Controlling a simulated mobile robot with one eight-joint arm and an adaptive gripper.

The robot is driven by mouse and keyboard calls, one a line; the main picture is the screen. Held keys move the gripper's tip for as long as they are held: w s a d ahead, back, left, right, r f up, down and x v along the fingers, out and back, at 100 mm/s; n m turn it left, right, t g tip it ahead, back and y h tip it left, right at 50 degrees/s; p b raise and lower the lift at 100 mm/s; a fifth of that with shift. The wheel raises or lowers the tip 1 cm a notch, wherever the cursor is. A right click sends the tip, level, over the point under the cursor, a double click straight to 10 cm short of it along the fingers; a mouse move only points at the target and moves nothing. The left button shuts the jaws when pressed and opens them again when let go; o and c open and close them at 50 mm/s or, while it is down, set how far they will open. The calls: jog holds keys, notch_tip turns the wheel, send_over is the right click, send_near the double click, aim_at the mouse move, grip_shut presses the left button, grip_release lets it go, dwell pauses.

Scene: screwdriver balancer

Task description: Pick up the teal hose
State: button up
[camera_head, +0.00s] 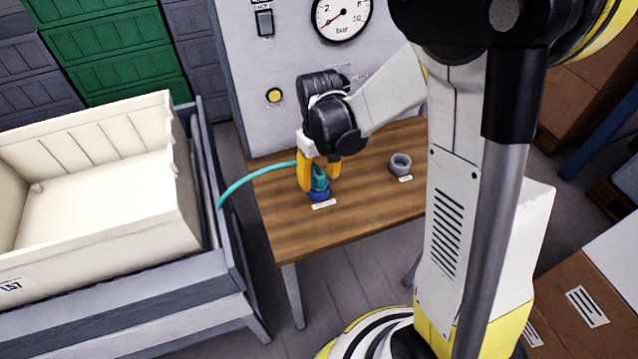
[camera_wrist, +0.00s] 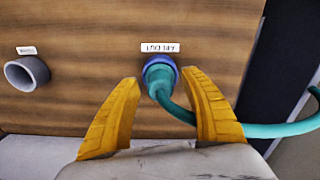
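The teal hose (camera_head: 257,173) runs from the left edge of the wooden table to a teal end piece seated on a blue fitting (camera_head: 320,196). It also shows in the wrist view (camera_wrist: 255,131), curving right from the end piece. My gripper (camera_head: 320,174) points down over the hose end with its yellow fingers apart. In the wrist view the fingertips (camera_wrist: 166,82) lie on either side of the hose end, with visible gaps. A label stands beside the blue fitting. How deep the end piece sits in the fitting is hidden.
A grey ring-shaped fitting (camera_head: 400,164) stands on the table (camera_head: 350,222) to the right. A cream bin (camera_head: 90,230) in a grey frame stands at the left. A grey panel with a gauge (camera_head: 341,16) and yellow button (camera_head: 274,96) rises behind the table.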

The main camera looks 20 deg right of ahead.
aim_at(319, 173)
grip_shut()
jog(key=shift+r, duration=0.1)
notch_tip(319, 173, up, 4)
jog(key=p, duration=0.2)
jog(key=shift+r+p, duration=0.25)
jog(key=shift+p, duration=0.1)
jog(key=s+d+r+p, duration=0.4)
jog(key=s+d+r, duration=0.2)
jog(key=d, duration=0.3)
jog(key=shift+s+d+r, duration=0.15)
jog(key=shift+s+d, duration=0.05)
jog(key=shift+s, duration=0.25)
